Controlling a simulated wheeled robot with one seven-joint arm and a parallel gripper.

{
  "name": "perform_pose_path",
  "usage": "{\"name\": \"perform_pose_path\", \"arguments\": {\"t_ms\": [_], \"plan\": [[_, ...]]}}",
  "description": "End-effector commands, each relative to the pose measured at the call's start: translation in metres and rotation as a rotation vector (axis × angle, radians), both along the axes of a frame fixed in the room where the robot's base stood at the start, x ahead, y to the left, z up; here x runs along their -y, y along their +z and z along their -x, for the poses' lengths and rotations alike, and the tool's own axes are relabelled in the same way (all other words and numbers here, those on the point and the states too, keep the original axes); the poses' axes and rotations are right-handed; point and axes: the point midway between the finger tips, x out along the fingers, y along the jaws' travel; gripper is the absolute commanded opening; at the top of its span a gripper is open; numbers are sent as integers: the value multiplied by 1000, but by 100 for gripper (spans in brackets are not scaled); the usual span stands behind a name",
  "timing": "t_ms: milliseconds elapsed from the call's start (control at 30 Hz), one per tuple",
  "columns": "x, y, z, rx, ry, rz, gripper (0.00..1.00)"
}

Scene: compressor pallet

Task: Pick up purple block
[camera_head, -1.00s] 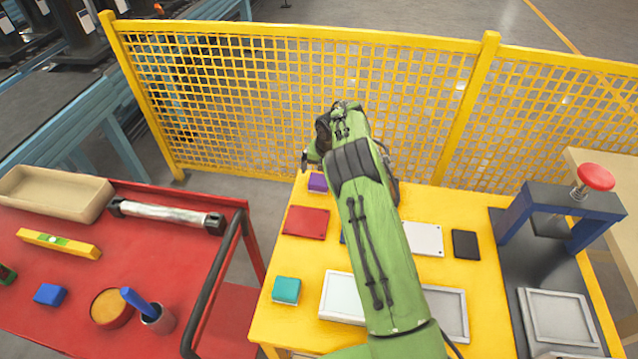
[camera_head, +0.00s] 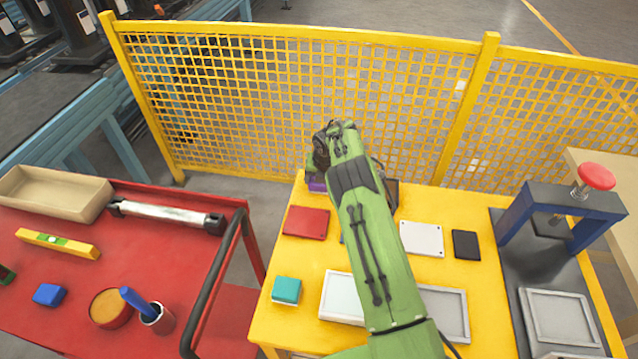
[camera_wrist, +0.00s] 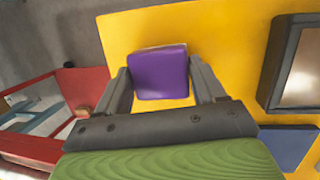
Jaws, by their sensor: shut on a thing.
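The purple block (camera_wrist: 160,74) sits between the two fingers of my gripper (camera_wrist: 162,82) in the wrist view, over the yellow table (camera_wrist: 220,40). In the head view the purple block (camera_head: 316,186) shows only as a sliver at the table's far left corner, mostly hidden by my green arm. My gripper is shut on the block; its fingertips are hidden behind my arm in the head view. I cannot tell whether the block touches the table.
A red plate (camera_head: 306,222), a teal block (camera_head: 287,290), a white plate (camera_head: 421,238) and a black plate (camera_head: 466,245) lie on the table. A yellow mesh fence (camera_head: 300,100) stands behind it. A red cart (camera_head: 60,325) is left and a blue press frame (camera_head: 560,200) right.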

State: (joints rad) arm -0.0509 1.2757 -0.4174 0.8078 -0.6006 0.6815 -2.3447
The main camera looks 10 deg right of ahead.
Motion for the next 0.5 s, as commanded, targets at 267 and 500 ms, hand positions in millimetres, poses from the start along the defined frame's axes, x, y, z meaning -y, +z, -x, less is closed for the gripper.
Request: {"name": "perform_pose_path", "arguments": {"t_ms": [267, 500], "plan": [[0, 3, 0, 1, 0, 0, 36], [0, 57, -1, 5, 0, 0, 29]]}}
